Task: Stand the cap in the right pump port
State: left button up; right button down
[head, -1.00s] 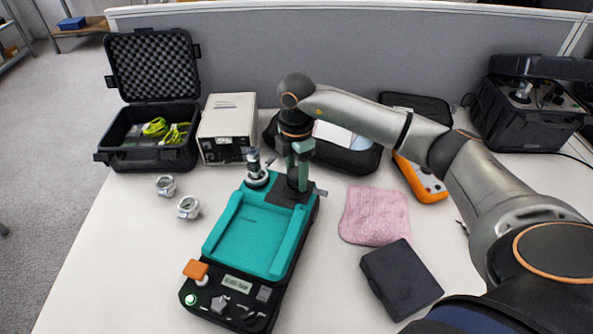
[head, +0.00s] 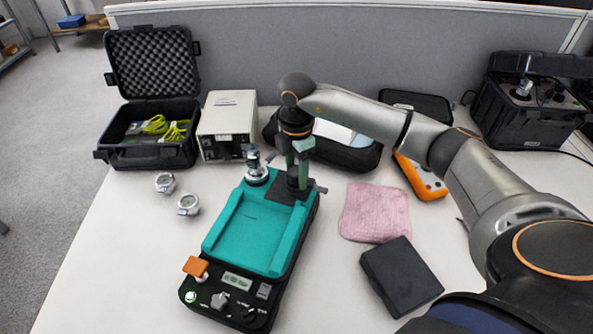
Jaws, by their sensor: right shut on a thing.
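The teal and black pump unit (head: 243,240) stands on the table. At its back left, a silver fitting (head: 256,172) stands upright in a port. My right gripper (head: 298,165) points down over the back right corner of the pump, where the right port is. It is shut on a piece that I take to be the cap; the fingers mostly cover it. A dark upright part shows below the fingers at the pump's top, and I cannot tell how deep the cap sits. The right port's mouth is hidden. My left gripper is not in view.
Two small silver round pieces (head: 188,205) lie left of the pump. An open black case (head: 150,135), a beige instrument box (head: 228,126) and a black pouch (head: 345,150) stand behind. A pink cloth (head: 375,213), a black box (head: 401,277) and an orange meter (head: 421,178) lie right.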

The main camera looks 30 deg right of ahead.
jog(key=shift+s+a+f, duration=0.1)
jog(key=shift+s+f, duration=0.1)
jog(key=shift+f, duration=0.4)
jog(key=shift+c, duration=1)
grip_release()
jog(key=shift+a, duration=0.1)
notch_tip(320, 180, up, 14)
jog(key=shift+w+d, duration=0.2)
jog(key=shift+w, duration=0.15)
jog(key=shift+f, duration=0.15)
